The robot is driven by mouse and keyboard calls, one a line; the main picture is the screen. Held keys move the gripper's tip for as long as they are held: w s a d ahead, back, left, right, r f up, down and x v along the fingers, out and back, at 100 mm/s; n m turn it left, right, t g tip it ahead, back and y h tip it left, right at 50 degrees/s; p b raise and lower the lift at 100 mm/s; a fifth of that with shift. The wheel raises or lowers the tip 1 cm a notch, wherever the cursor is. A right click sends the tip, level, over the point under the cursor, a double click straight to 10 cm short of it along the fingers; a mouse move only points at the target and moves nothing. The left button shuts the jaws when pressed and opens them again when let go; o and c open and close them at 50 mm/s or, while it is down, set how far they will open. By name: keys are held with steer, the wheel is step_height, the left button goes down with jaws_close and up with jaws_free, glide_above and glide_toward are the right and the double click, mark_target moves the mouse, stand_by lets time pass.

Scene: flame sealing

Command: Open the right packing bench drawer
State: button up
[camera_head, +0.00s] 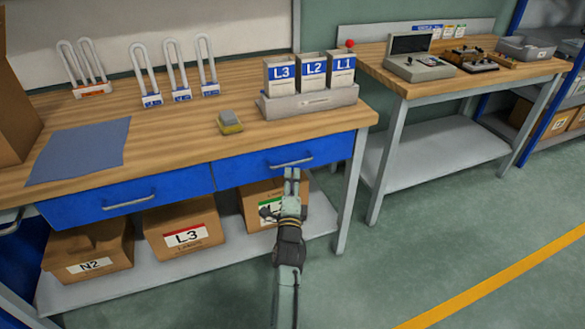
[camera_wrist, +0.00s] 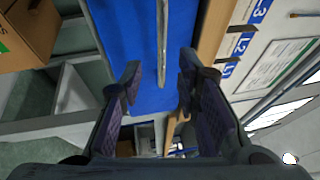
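The packing bench (camera_head: 190,130) has a wooden top and two blue drawers side by side. The right drawer (camera_head: 240,172) looks closed, its front flush under the top, with a pale bar handle (camera_head: 290,162). My gripper (camera_head: 291,172) is just in front of and below this handle in the head view. In the wrist view the blue drawer front (camera_wrist: 115,25) fills the upper middle. The handle (camera_wrist: 162,40) runs between the two dark fingers of my gripper (camera_wrist: 160,67), which are apart. I cannot tell whether either finger touches it.
The left drawer (camera_head: 80,207) looks closed. Boxes marked N2 (camera_head: 90,250) and L3 (camera_head: 185,228) and a third box (camera_head: 262,190) stand on the shelf below. Label bins (camera_head: 312,80), a sponge-like block (camera_head: 229,122) and a blue mat (camera_head: 80,150) are on top. The floor at right is clear.

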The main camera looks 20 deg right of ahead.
mark_target(292, 163)
steer(key=x, duration=0.6)
steer(key=shift+w+d+r+b, duration=0.15)
steer(key=shift+w+r+b, duration=0.05)
steer(key=shift+w+b, duration=0.15)
steer(key=shift+c, duration=0.2)
jaws_close()
stand_by(0.4)
